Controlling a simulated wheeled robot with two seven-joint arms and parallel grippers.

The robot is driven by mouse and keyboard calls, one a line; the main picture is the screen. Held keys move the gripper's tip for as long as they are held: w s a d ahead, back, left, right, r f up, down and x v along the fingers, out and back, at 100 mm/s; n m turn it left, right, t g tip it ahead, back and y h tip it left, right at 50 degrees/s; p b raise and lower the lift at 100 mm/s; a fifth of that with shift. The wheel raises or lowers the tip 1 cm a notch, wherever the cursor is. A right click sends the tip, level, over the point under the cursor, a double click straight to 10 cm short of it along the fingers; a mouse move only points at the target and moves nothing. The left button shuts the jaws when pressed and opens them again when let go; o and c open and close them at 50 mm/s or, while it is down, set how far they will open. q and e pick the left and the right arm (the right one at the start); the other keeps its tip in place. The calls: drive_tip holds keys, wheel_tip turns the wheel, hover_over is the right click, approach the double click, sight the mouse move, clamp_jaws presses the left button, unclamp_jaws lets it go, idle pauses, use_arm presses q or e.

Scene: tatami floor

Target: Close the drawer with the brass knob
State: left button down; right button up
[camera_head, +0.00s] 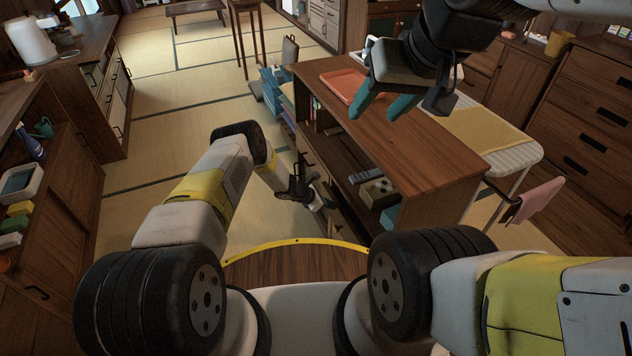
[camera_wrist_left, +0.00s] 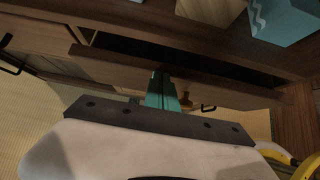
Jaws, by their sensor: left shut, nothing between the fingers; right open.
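In the left wrist view, the drawer (camera_wrist_left: 225,92) with the small brass knob (camera_wrist_left: 208,107) stands partly open, with a dark gap behind its front's top edge. My left gripper (camera_wrist_left: 162,88) has its teal fingers together, at the drawer front just left of the knob. I cannot tell if they touch it. In the head view, my left gripper (camera_head: 318,204) is low beside the wooden cabinet (camera_head: 425,150), and my arm hides part of the cabinet front. My right gripper (camera_head: 385,106) is open and empty above the cabinet top.
An orange tray (camera_head: 345,84) lies on the cabinet top. A grey remote (camera_head: 365,175) and a box are on its open shelf. A black handle (camera_wrist_left: 10,68) is on the neighbouring front. Tatami floor (camera_head: 180,140) is clear on the left.

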use_arm(q)
drive_tip(key=shift+d+f, duration=0.1)
drive_tip(key=shift+d, duration=0.2)
drive_tip(key=shift+a, duration=0.1)
